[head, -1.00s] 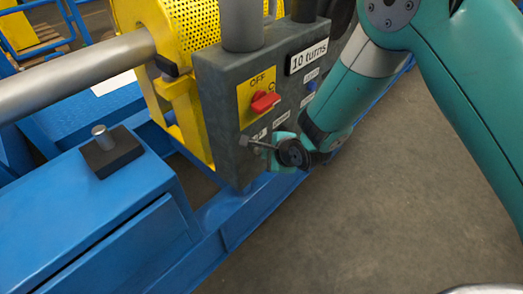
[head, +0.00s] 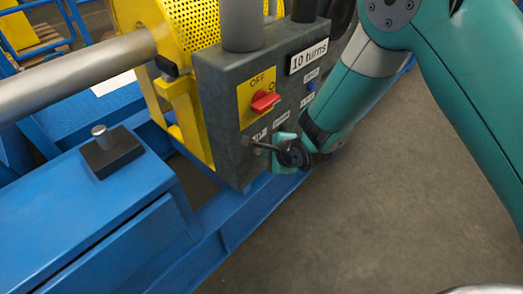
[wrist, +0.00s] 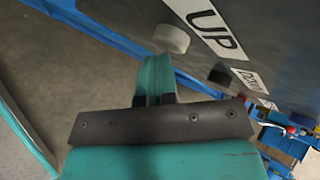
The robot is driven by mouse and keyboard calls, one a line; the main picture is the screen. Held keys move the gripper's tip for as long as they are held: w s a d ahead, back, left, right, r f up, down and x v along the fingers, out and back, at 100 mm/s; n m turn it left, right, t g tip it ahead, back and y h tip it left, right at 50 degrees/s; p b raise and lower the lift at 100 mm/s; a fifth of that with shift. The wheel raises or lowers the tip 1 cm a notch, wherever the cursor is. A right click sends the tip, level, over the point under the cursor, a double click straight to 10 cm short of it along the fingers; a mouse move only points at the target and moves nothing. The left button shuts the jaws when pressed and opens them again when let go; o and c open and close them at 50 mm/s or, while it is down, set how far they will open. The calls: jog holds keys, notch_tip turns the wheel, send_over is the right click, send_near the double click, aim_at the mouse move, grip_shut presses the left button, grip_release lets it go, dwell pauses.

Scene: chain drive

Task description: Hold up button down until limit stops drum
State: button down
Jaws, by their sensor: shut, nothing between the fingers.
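The grey control box (head: 215,110) faces me with a red switch (head: 264,102) on a yellow OFF plate. In the wrist view the UP label (wrist: 215,32) has a pale round up button (wrist: 165,39) beside it. A dark button (wrist: 220,75) sits by the DOWN label (wrist: 252,87). My gripper (head: 279,139) is at the lower front of the box. In the wrist view its teal fingers (wrist: 157,72) are shut and empty, tips close to the up button. I cannot tell whether they touch it. My gripper hides the up button in the head view.
A "10 turns" plate (head: 309,56) is on the box's upper front. A yellow perforated guard (head: 188,25) and a grey shaft (head: 75,78) are behind and left. A blue frame (head: 90,215) runs below. The floor at right is clear.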

jog(key=shift+s+d, duration=0.55)
jog(key=shift+d, duration=0.05)
jog(key=s+d, duration=0.1)
jog(key=d, duration=0.1)
jog(key=s+d, duration=0.2)
dwell(0.4)
jog(key=shift+r, duration=0.15)
